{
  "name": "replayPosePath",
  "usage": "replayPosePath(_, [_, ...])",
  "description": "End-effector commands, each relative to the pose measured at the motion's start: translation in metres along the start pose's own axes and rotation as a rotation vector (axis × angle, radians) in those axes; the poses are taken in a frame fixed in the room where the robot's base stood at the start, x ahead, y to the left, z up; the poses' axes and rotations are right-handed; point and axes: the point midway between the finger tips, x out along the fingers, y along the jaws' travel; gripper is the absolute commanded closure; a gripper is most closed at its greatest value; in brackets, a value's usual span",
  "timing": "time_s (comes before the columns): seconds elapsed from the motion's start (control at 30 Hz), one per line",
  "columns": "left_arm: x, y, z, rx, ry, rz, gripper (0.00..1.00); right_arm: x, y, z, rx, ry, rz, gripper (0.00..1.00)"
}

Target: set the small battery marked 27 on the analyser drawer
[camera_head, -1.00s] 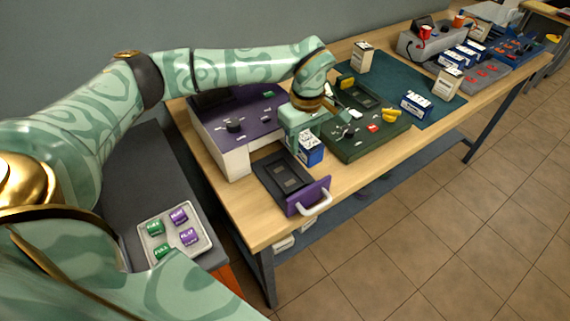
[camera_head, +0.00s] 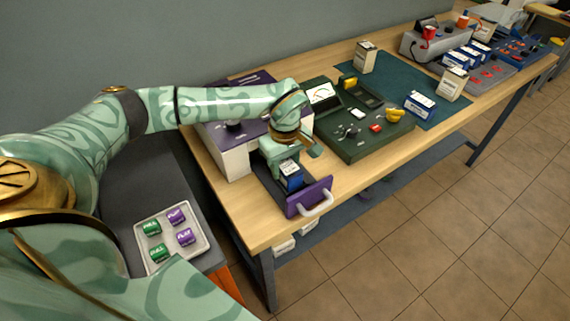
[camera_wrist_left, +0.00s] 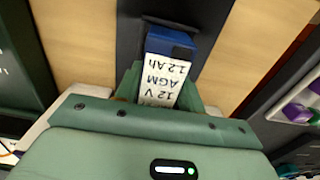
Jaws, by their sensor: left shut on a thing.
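My left gripper (camera_head: 285,164) is shut on a small blue battery (camera_head: 293,182) with a white top label. In the left wrist view the battery (camera_wrist_left: 170,44) sits between the fingers, and its label reads 12 V AGM 1.2 Ah. No number 27 can be read. The analyser drawer (camera_head: 310,195) is pulled out, with a purple front and a white handle. The battery is over the drawer's dark tray; whether it touches the tray cannot be told. The analyser (camera_head: 236,160) has a white body and purple top, partly hidden by my left arm. My right gripper is not in view.
A green tester (camera_head: 365,145) with a meter stands right of the drawer. Several other batteries (camera_head: 419,104) stand on and near the teal mat (camera_head: 395,75). A pale tray (camera_head: 203,248) with green and purple pieces lies at lower left. The bench front beside the drawer is clear.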

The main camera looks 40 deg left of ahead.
Motion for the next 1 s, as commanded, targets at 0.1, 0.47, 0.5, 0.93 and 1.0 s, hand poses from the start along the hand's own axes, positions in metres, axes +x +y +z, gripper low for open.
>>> replayPosePath(0.1, [0.001,0.000,0.000,0.000,0.000,0.000,0.39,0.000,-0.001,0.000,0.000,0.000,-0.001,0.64])
replayPosePath(0.47, [-0.006,0.000,0.000,0.000,0.000,0.001,0.39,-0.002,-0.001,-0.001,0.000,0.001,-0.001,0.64])
replayPosePath(0.5, [-0.011,0.001,0.000,0.000,0.001,0.002,0.39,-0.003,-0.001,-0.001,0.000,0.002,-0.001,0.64])
replayPosePath(0.93, [-0.104,0.001,-0.001,0.000,0.002,0.005,0.39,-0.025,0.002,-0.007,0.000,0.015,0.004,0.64])
replayPosePath(1.0, [-0.113,0.000,0.000,0.000,0.000,0.002,0.39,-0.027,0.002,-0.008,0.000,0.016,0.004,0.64])
